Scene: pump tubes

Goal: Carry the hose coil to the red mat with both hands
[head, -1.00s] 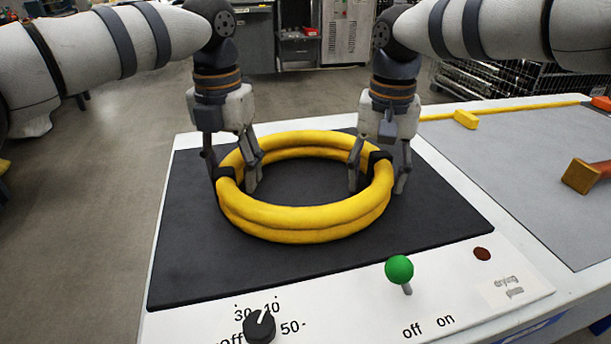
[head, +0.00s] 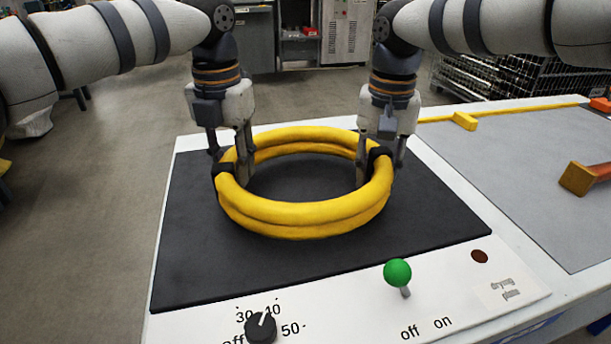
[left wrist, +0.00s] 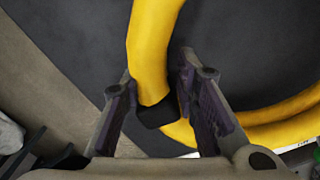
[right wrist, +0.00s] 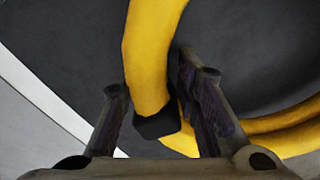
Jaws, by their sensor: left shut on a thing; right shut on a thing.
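The yellow hose coil (head: 305,215) has dark bands at its left and right sides and is level over the black plate (head: 195,265). I cannot tell for sure whether it touches the plate or hangs just above it. My left gripper (head: 230,172) is shut on the coil's left side by a dark band; in the left wrist view the hose (left wrist: 150,55) passes between its fingers (left wrist: 160,115). My right gripper (head: 379,170) is shut on the right side; the right wrist view shows the hose (right wrist: 150,60) between its fingers (right wrist: 158,115). I see no red mat.
In front of the plate are a black dial (head: 261,328), a green-knobbed lever (head: 398,273) and a dark red spot (head: 479,256). To the right lies a grey surface (head: 535,160) with an orange-brown handled object (head: 580,179) and a yellow strip behind it (head: 465,121).

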